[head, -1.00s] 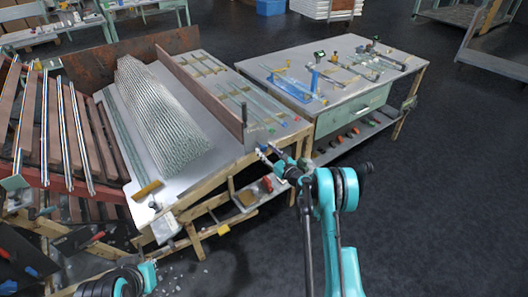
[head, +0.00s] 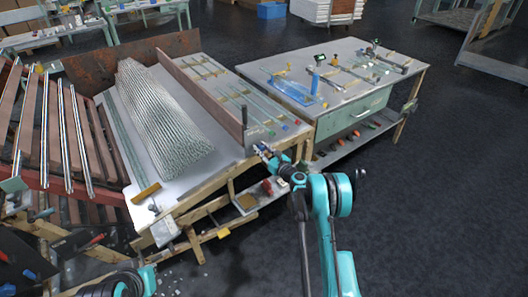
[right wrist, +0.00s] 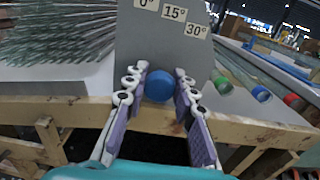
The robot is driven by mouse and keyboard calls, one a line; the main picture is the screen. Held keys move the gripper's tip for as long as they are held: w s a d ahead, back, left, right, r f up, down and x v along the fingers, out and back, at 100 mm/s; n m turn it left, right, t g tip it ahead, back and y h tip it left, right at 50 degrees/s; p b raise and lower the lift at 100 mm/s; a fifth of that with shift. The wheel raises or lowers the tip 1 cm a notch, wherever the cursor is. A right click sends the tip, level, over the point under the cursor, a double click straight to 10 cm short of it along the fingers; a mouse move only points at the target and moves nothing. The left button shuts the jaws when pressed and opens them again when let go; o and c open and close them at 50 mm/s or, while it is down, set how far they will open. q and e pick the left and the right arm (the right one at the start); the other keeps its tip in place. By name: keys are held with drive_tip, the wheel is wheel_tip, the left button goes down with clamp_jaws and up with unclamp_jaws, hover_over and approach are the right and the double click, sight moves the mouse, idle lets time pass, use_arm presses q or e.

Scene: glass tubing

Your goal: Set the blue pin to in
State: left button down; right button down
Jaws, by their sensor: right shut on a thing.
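The blue pin (right wrist: 158,86) shows in the right wrist view as a round blue end in front of an upright grey plate (right wrist: 165,45). The plate carries labels 0° (right wrist: 147,4), 15° (right wrist: 174,12) and 30° (right wrist: 196,30) above the pin. My right gripper (right wrist: 160,84) is shut on the blue pin, with one finger on each side.
A large stack of glass tubes (head: 155,115) lies on the table beside a long brown board (head: 205,92). Several colored-ended rods lie right of the plate, including a red one (right wrist: 293,102). A second workbench (head: 345,95) stands at right.

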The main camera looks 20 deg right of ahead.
drive_tip(key=shift+w+r, duration=0.1)
drive_tip(key=shift+w, duration=0.1)
drive_tip(key=c, duration=1.3)
unclamp_jaws()
drive_tip(key=shift+c, duration=0.2)
drive_tip(key=shift+o, duration=0.6)
drive_tip(key=shift+w+a, duration=0.15)
drive_tip(key=v, duration=1.2)
